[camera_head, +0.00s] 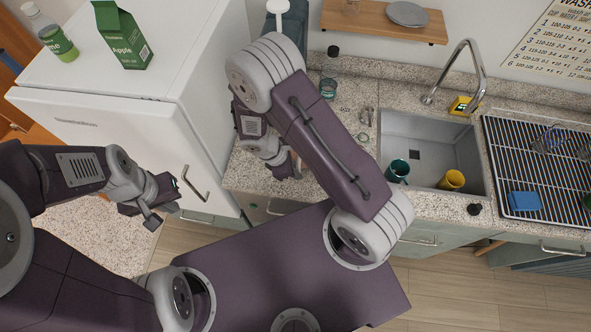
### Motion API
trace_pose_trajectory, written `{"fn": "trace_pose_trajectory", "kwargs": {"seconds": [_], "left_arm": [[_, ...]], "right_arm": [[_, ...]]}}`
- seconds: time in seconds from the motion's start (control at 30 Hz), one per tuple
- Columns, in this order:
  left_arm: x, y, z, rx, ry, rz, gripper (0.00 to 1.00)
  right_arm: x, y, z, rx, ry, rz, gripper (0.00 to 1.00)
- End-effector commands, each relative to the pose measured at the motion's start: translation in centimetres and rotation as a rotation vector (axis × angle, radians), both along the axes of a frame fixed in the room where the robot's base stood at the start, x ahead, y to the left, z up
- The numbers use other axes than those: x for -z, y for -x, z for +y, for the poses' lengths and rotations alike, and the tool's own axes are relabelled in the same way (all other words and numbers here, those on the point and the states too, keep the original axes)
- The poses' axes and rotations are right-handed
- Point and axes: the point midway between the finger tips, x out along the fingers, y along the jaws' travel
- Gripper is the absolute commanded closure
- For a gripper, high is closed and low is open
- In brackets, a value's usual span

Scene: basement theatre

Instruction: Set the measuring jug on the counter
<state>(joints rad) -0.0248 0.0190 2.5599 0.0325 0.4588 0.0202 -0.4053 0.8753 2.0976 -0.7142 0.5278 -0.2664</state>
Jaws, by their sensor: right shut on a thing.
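My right gripper (285,166) is low over the left end of the speckled counter (318,179), beside the white fridge. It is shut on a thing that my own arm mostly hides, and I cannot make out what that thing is. I cannot clearly identify the measuring jug. A clear glass item (551,138) with bluish marks stands on the drying rack, too small to name surely. My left gripper (160,212) is in front of the fridge door, apart from it, and looks open and empty.
The sink (428,130) holds a teal cup (397,171) and a yellow cup (451,180). The drying rack (507,155) bears a blue item (525,201). A bottle (330,75) stands at the counter's back. A carton (123,36) stands on the fridge (90,75).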

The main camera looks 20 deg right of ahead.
Motion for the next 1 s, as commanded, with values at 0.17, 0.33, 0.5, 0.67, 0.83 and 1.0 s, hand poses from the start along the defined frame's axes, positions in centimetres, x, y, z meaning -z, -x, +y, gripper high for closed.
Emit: {"fn": "trace_pose_trajectory", "kwargs": {"seconds": [0.17,0.33,0.5,0.67,0.83,1.0], "left_arm": [[0.2,0.0,0.0,0.0,0.0,0.0,1.0],[0.2,0.0,0.0,0.0,0.0,0.0,1.0],[-0.1,0.0,0.0,0.0,0.0,0.0,1.0],[-0.2,0.0,0.0,0.0,0.0,0.0,1.0],[-0.2,0.0,0.0,0.0,0.0,0.0,1.0],[0.0,0.0,0.0,0.0,0.0,0.0,1.0]], "right_arm": [[0.2,0.0,0.0,0.0,0.0,0.0,0.66],[0.2,0.0,0.0,0.0,0.0,0.0,0.66],[-0.1,0.0,0.0,0.0,0.0,0.0,0.66],[-2.0,-0.3,0.8,-0.002,0.0,-0.006,0.66],[-5.5,-0.7,2.4,-0.002,-0.003,-0.007,0.66],[-8.8,-0.9,3.9,-0.001,-0.003,-0.005,0.66]]}}
